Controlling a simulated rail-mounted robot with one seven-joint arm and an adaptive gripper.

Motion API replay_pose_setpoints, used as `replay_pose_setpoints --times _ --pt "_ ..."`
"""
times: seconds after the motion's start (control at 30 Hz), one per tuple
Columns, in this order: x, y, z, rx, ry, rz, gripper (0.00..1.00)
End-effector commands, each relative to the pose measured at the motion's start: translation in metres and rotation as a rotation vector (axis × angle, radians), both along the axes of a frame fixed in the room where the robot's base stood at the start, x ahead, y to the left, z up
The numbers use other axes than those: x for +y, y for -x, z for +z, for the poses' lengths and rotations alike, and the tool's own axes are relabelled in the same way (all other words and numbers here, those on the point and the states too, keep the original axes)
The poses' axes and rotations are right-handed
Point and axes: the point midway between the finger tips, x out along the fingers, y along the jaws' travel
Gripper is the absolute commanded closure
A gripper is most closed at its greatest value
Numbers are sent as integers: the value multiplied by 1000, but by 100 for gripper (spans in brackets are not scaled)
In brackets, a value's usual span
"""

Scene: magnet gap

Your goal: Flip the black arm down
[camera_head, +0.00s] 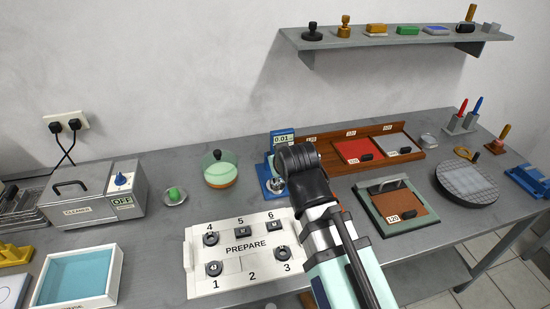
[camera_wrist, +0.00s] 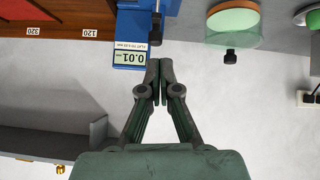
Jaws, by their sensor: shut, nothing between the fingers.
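The blue gauge (camera_head: 282,140) with a "0.01 mm" display stands on the bench, partly hidden behind my own arm in the head view. In the wrist view the blue gauge (camera_wrist: 130,58) is at the top centre. A slim black part (camera_wrist: 156,28), seemingly the black arm, runs along its right side beside the display. My gripper (camera_wrist: 158,64) is shut and empty. Its fingertips appear just below the black part in the wrist view; I cannot tell whether they touch it. In the head view my own arm hides the fingertips and most of the gauge's lower part.
A white PREPARE tray (camera_head: 240,262) with several dark pieces lies in front. A brown rack (camera_head: 325,141) and a green-framed tray (camera_head: 368,205) are to the right. A grey shelf (camera_head: 400,42) hangs above.

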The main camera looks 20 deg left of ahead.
Motion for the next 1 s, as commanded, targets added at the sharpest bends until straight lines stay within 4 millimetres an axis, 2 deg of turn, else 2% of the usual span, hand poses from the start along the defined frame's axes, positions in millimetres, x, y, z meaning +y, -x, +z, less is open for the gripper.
replay_pose_setpoints --times 0.03,0.13,0.6,1.0 --pt "-9 14 -3 -2 -1 0 100" --pt "-22 33 0 -2 -2 0 100" --pt "-30 46 4 -2 -1 0 100" --pt "-31 48 7 0 0 0 100"
